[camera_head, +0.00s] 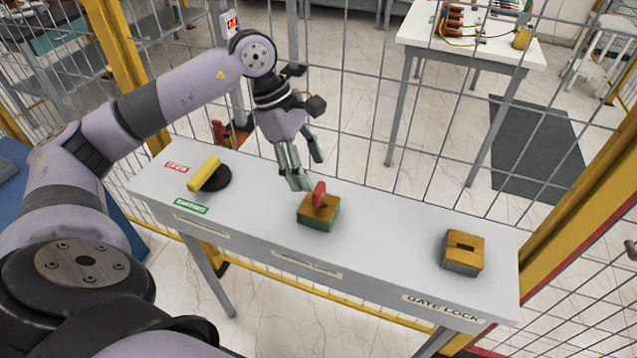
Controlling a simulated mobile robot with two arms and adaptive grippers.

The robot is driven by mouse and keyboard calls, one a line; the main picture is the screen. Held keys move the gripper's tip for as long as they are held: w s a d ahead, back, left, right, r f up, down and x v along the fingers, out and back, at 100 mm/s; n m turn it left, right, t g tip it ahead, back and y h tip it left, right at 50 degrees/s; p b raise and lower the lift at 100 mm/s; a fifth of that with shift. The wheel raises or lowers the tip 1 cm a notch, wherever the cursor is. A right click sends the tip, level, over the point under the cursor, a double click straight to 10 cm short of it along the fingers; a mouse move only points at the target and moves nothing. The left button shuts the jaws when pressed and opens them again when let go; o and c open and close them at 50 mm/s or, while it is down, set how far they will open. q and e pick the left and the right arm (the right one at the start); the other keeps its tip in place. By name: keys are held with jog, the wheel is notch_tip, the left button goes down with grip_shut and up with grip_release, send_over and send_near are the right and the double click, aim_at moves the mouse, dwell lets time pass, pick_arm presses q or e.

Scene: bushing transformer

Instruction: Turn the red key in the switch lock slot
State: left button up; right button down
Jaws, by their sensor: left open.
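The red key (319,194) stands upright in the slot on top of the switch lock (317,213), a small block with a wooden-coloured top and green sides, at the middle of the white table. My left gripper (307,172) hangs just above and behind the key, slightly to its left, with its fingers pointing down. It is open and holds nothing. Whether a fingertip touches the key is hard to tell. My right gripper does not show.
A yellow handle (205,174) on a dark round base sits at the table's left. The gate lock block (463,251), with an empty slot, sits at the right. A wire fence runs behind the table (385,245). The tabletop between the blocks is clear.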

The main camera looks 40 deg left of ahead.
aim_at(318, 187)
pick_arm(q)
jog(key=p+x, duration=0.1)
jog(key=x, duration=0.5)
jog(key=c, duration=1.3)
jog(key=shift+f+n+t+b, duration=0.2)
jog(key=shift+n+t+b, duration=0.1)
jog(key=shift+n+b, duration=0.4)
jog(key=shift+n+t+y+b, duration=0.3)
jog(key=shift+n, duration=0.6)
jog(key=shift+n+t+b, duration=0.3)
jog(key=shift+n+b, duration=0.25)
jog(key=shift+n, duration=0.55)
jog(key=shift+r+n+y, duration=0.2)
jog(key=shift+n+y, duration=0.1)
jog(key=shift+n, duration=0.1)
